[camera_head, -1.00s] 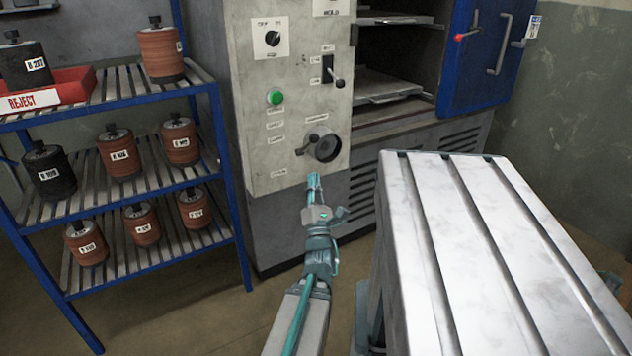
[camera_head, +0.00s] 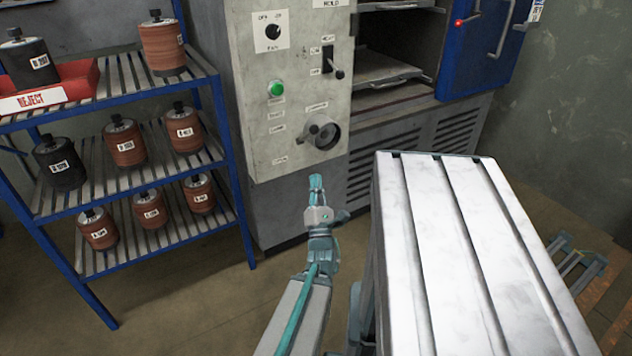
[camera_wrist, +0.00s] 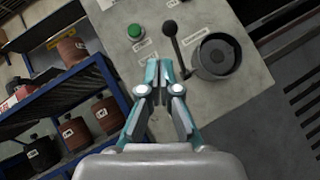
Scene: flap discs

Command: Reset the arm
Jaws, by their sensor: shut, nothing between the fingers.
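My gripper (camera_head: 316,183) is in front of the lower part of the grey control panel (camera_head: 283,100), below its round dark knob. It is shut and empty. In the wrist view the teal fingertips (camera_wrist: 158,72) point at the panel, between the green button (camera_wrist: 135,31) and the dark round dial (camera_wrist: 215,56) with its black lever. I cannot tell from these views how far the fingertips are from the panel.
A blue shelf rack (camera_head: 222,118) with several red-brown and black labelled disc stacks stands at the left. A red reject tray (camera_head: 78,82) is on top. A slotted metal table (camera_head: 400,215) stands close at the right. The oven's blue door (camera_head: 485,70) is open.

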